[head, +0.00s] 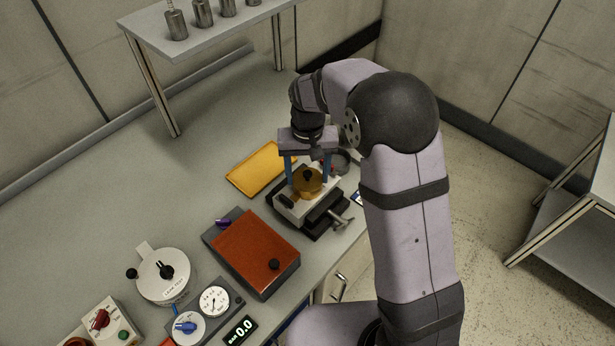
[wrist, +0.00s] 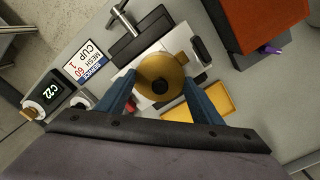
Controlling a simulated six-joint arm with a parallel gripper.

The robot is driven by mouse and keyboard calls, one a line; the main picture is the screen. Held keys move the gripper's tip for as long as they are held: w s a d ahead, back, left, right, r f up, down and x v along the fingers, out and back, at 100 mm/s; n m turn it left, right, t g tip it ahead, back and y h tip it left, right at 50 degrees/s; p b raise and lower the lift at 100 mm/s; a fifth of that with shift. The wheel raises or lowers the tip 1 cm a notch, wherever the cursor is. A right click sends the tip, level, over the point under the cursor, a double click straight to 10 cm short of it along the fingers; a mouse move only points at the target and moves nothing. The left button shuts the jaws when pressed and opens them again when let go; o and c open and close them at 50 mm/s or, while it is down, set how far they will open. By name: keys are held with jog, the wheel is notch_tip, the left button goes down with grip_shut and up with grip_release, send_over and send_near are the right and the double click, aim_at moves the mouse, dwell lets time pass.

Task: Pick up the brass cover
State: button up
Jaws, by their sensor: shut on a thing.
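In the wrist view the brass cover (wrist: 161,79) lies between the two blue fingers. My gripper (head: 308,180) points down over it and is shut on it. The wrist view also shows my gripper (wrist: 160,88) with a finger at each side of the cover. I cannot tell whether the cover touches the white block beneath.
A raised shelf (head: 200,28) holds metal cylinders. The bench's left part is clear.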

aim_at(308, 173)
notch_tip(308, 173, up, 10)
jog(key=b, duration=0.2)
jog(key=shift+b, duration=0.3)
jog(key=shift+r, duration=0.15)
jog(key=shift+r, duration=0.1)
jog(key=shift+r+p, duration=1.3)
jog(key=shift+p, duration=0.4)
jog(key=a+f+n+p, duration=0.1)
jog(key=a+f+n, duration=0.1)
jog(key=a+f, duration=0.3)
jog(key=a+f+n+p, duration=0.2)
jog(key=a+f, duration=0.2)
jog(key=a, duration=1)
jog(key=a+f+n+p, duration=0.1)
jog(key=a+f, duration=0.4)
jog(key=a, duration=0.5)
jog(key=shift+w+f+n, duration=0.35)
jog(key=shift+n, duration=0.15)
